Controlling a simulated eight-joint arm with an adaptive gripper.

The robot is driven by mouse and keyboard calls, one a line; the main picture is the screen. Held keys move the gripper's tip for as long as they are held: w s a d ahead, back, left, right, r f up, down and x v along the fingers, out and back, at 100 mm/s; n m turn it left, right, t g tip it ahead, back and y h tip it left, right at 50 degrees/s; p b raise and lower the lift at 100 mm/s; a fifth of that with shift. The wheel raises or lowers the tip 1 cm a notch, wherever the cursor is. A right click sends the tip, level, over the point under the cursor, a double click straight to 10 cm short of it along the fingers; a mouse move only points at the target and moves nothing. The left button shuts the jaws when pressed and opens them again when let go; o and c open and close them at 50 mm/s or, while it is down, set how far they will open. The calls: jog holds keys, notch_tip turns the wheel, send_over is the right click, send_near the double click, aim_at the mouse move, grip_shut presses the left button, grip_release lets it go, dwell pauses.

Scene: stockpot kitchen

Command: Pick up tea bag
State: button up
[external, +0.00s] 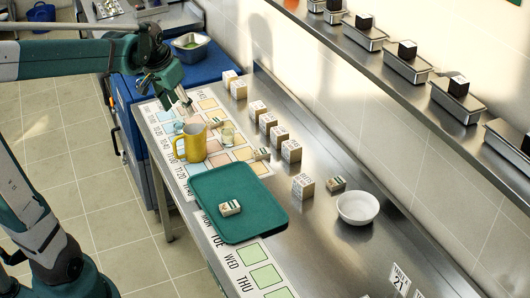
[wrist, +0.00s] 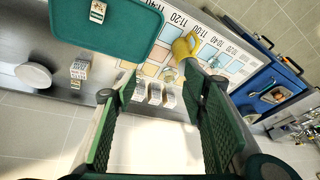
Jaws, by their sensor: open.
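Small packets with white, green and brown faces look like the tea bag, but I cannot tell which one is meant. One packet (external: 230,208) lies on the green tray (external: 238,232); it also shows in the wrist view (wrist: 98,11). Another packet (external: 262,154) lies by the tray's far edge. A third packet (external: 335,183) lies near the white bowl. My gripper (external: 184,103) is open and empty, above the far left part of the counter beyond the yellow mug. In the wrist view its fingers (wrist: 160,88) are spread, with nothing between them.
A yellow mug (external: 194,142) and a glass (external: 227,134) stand on the printed chart behind the tray. Several pale boxes (external: 257,109) line the counter's wall side. A white bowl (external: 357,208) stands at right. A metal shelf (external: 400,88) with several bins runs along the wall.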

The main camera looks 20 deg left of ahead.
jog(key=w+d+f+m+g, duration=0.1)
jog(key=w+d+f+m, duration=0.2)
jog(key=w, duration=0.5)
jog(key=m+g, duration=0.3)
send_over(261, 152)
jog(key=shift+f, duration=10.55)
jog(key=shift+f, duration=1.3)
jog(key=shift+w+f, duration=0.15)
jog(key=shift+f, duration=2.45)
